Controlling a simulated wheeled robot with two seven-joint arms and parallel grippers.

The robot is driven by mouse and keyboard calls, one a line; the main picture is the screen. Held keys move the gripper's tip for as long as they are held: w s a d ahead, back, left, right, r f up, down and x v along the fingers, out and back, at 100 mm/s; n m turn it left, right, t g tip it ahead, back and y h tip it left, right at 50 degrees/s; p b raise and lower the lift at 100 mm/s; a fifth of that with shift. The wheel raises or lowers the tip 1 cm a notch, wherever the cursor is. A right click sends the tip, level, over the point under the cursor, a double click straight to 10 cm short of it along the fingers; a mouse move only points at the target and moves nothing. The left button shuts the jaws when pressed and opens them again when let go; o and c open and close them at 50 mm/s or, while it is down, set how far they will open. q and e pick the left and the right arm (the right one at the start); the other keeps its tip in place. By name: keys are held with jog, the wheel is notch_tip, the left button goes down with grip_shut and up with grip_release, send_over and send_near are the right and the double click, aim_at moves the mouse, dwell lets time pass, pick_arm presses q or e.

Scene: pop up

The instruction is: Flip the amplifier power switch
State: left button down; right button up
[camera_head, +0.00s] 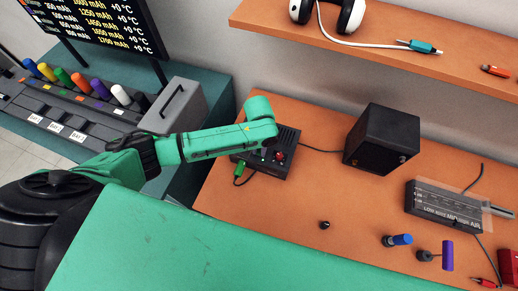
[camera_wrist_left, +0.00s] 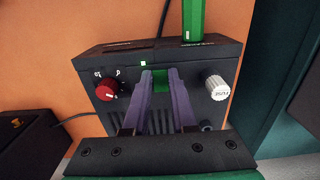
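The amplifier (camera_head: 290,162) is a black box at the left of the orange desk, with a red knob and a green plug on a cable. In the left wrist view, the amplifier (camera_wrist_left: 120,68) has a red knob (camera_wrist_left: 107,91) at left, a pale knob (camera_wrist_left: 217,88) at right and a small lit green light (camera_wrist_left: 143,63). My left gripper (camera_wrist_left: 160,76) is in front of it between the knobs, its purple fingers apart. A green part (camera_wrist_left: 161,81), possibly the switch, shows between the fingertips; contact is unclear. My left arm hides part of the amplifier in the head view.
A black speaker (camera_head: 382,138) stands right of the amplifier, joined by a cable. A shelf (camera_head: 370,50) with headphones (camera_head: 345,14) overhangs the back. A battery rack (camera_head: 60,110) is at left. Small tools lie at right; the middle front desk is mostly clear.

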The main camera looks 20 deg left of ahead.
pick_arm(q)
jog(key=shift+w+r+g+p, duration=0.2)
jog(key=shift+w+g+p, duration=0.05)
jog(key=shift+g+p, duration=0.3)
jog(key=shift+w+f+g+b, duration=0.25)
jog(key=shift+g+b, duration=0.25)
jog(key=shift+g, duration=0.65)
jog(key=shift+r, duration=0.15)
jog(key=c, duration=0.7)
grip_release()
